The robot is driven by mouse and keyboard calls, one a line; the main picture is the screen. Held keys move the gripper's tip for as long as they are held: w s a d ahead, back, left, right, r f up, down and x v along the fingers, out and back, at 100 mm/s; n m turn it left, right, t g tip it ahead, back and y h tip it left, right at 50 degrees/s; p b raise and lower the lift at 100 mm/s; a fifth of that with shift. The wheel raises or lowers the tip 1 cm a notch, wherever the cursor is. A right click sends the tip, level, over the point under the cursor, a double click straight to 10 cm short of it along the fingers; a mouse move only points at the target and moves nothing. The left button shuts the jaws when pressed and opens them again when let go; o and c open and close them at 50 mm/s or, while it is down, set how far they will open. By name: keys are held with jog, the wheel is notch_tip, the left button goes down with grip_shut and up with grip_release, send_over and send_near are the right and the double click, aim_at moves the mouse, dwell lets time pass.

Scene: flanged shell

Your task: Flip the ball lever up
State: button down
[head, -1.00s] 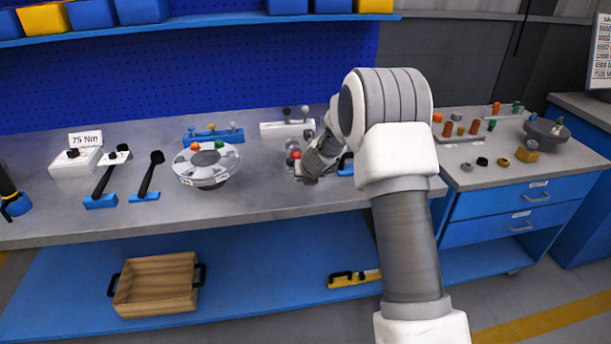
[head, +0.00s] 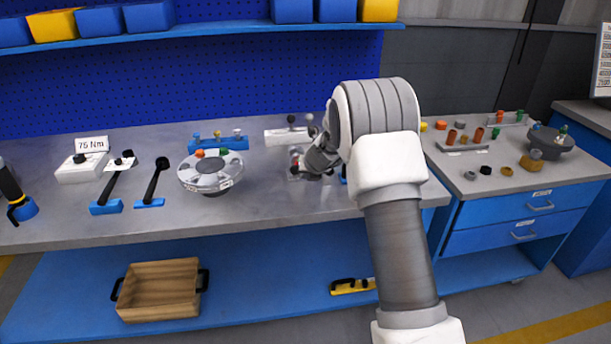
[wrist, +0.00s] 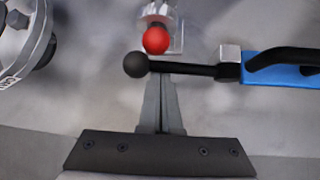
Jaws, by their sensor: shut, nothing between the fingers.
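In the wrist view, a black ball (wrist: 136,65) sits on the end of a thin black rod (wrist: 185,68). The rod lies flat and runs right to a metal block on a blue base (wrist: 285,72). A red ball (wrist: 156,40) on a metal fitting is just beyond it. My gripper (wrist: 160,80) is shut and empty, its tips right at the rod beside the black ball; whether they touch is unclear. In the head view, my arm hides most of this spot, with the red ball (head: 295,163) showing left of my wrist.
A round grey flanged shell (head: 205,181) stands left of my gripper; its edge shows in the wrist view (wrist: 25,50). A white block with ball-topped levers (head: 290,136) and a blue block (head: 217,143) stand behind. Clear bench lies in front.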

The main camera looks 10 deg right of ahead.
jog(key=shift+d+r, duration=0.1)
jog(key=shift+r, duration=0.1)
jog(key=shift+d+r+y, duration=0.1)
jog(key=shift+r+y, duration=0.1)
jog(key=shift+y, duration=0.3)
jog(key=shift+d+r+m+y, duration=0.3)
jog(key=shift+r+m+y, duration=0.3)
jog(key=shift+r+y, duration=0.1)
jog(key=d+r+m+t+y+p, duration=0.3)
jog(key=d+r+m+y+p, duration=0.1)
jog(key=y, duration=0.6)
jog(key=shift+d+r+m+t+p, duration=0.35)
jog(key=shift+d+m+p, duration=0.5)
jog(key=shift+d+m, duration=0.55)
jog(key=shift+d+f, duration=0.1)
